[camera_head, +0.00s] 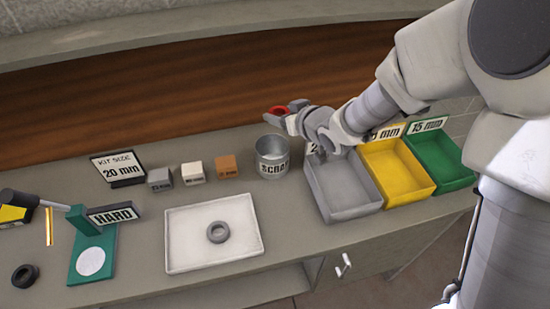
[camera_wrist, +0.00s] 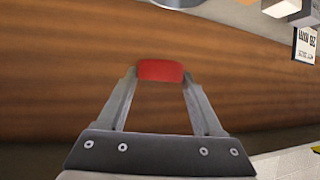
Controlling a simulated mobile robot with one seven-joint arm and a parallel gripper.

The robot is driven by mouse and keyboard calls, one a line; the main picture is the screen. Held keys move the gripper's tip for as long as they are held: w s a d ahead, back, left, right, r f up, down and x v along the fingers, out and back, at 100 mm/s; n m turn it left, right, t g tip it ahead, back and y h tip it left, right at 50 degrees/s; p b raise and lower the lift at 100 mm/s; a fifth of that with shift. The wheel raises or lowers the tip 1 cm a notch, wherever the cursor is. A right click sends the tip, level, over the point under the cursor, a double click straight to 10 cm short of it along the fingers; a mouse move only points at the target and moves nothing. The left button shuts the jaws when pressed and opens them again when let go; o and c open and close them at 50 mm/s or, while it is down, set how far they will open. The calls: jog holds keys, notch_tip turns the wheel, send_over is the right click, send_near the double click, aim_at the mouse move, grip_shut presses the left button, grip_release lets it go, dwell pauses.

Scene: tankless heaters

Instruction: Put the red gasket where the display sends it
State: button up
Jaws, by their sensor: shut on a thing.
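My gripper (camera_head: 287,113) is shut on the red gasket (camera_head: 277,110), held in the air above and behind the scrap can (camera_head: 272,166). In the wrist view the red gasket (camera_wrist: 160,70) sits between the two fingertips. A display (camera_head: 119,170) at the back left reads "KIT SIZE 20 mm". A green stand (camera_head: 80,245) carries a sign (camera_head: 112,213) reading "HARD". Three bins stand at the right: grey (camera_head: 352,212), its label mostly hidden by my arm; yellow (camera_head: 410,193), its label partly hidden; green (camera_head: 455,180), labelled "15 mm".
A white tray (camera_head: 185,250) holds a grey ring (camera_head: 218,232). Grey (camera_head: 160,179), white (camera_head: 192,172) and orange (camera_head: 226,166) blocks stand behind it. A black ring (camera_head: 25,275) lies at the front left. Some bare counter lies between the tray and the grey bin.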

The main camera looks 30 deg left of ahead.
notch_tip(320, 180, down, 5)
jog(key=b, duration=0.3)
jog(key=shift+f, duration=0.1)
jog(key=o, duration=1.5)
jog(key=shift+v, duration=8.75)
